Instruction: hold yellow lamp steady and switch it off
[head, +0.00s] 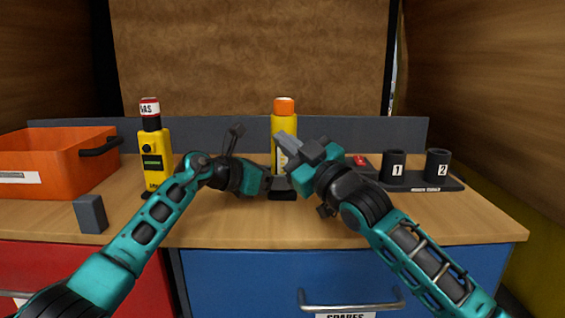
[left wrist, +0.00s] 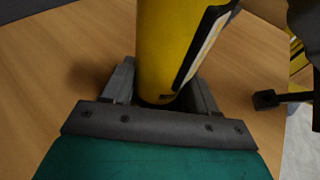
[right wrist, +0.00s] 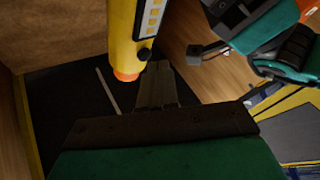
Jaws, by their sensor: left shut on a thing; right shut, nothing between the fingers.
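The yellow lamp (head: 284,128) with an orange top stands upright at the middle of the bench. My left gripper (left wrist: 162,88) is shut around the lower part of its yellow body (left wrist: 178,45), one finger on each side. My right gripper (head: 284,140) is shut and empty, its tips in front of the lamp's upper body. In the right wrist view, the right fingertips (right wrist: 157,66) are close beside a small dark knob (right wrist: 145,54) on the lamp, near its orange end (right wrist: 126,75). I cannot tell whether they touch it.
A yellow gas meter (head: 156,155) and a grey block (head: 91,214) stand left, near an orange bin (head: 50,160). Right of the lamp, a dark rack (head: 425,185) holds cups 1 (head: 396,163) and 2 (head: 438,163). The front right of the bench is clear.

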